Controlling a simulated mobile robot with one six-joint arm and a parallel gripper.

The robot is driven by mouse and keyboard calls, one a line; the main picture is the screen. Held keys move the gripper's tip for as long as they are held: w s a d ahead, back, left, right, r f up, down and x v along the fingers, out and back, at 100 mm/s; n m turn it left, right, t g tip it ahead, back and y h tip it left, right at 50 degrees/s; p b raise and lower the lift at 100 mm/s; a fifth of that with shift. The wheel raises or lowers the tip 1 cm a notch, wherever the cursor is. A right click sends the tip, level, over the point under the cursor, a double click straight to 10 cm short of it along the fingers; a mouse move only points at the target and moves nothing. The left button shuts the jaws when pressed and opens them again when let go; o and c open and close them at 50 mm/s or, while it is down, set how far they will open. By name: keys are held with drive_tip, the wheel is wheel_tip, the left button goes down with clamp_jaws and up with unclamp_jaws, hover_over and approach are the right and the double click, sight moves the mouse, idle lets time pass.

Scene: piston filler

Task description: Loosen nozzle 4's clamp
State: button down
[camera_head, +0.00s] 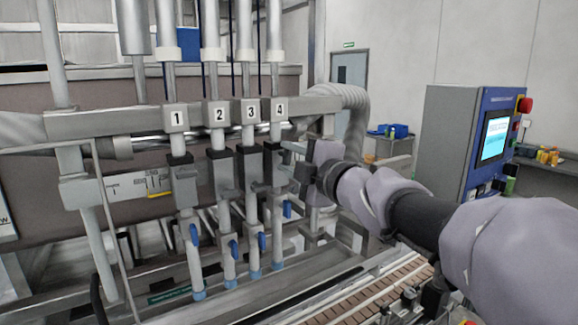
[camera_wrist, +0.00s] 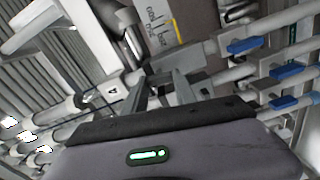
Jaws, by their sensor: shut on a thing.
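Nozzle 4 (camera_head: 278,202) is the rightmost of the numbered upright nozzles, below its "4" label (camera_head: 279,108). Its clamp (camera_head: 275,162) is a dark and grey block on the nozzle stem, below the horizontal bar. My gripper (camera_head: 293,160) reaches in from the right, level with the clamp and against its right side. The jaws are shut on the clamp's side part; the exact contact is small and partly hidden. In the wrist view the two grey fingers (camera_wrist: 166,88) point away from the gripper body, and what lies between them is hard to make out.
Nozzles 1 (camera_head: 188,240), 2 (camera_head: 226,235) and 3 (camera_head: 252,215) stand close on the left, with blue levers (camera_head: 262,241) low down. A conveyor (camera_head: 345,300) runs below my arm. A control panel (camera_head: 492,140) stands right. A ribbed hose (camera_head: 355,120) curves behind my gripper.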

drive_tip(key=shift+f+n+b, duration=0.1)
drive_tip(key=shift+n+b, duration=0.4)
drive_tip(key=shift+n, duration=0.5)
drive_tip(key=c, duration=1)
unclamp_jaws()
drive_tip(key=shift+s, duration=0.1)
drive_tip(key=p+v, duration=0.1)
drive_tip(key=v, duration=1.6)
drive_tip(key=shift+d+p, duration=0.2)
drive_tip(key=shift+p, duration=0.2)
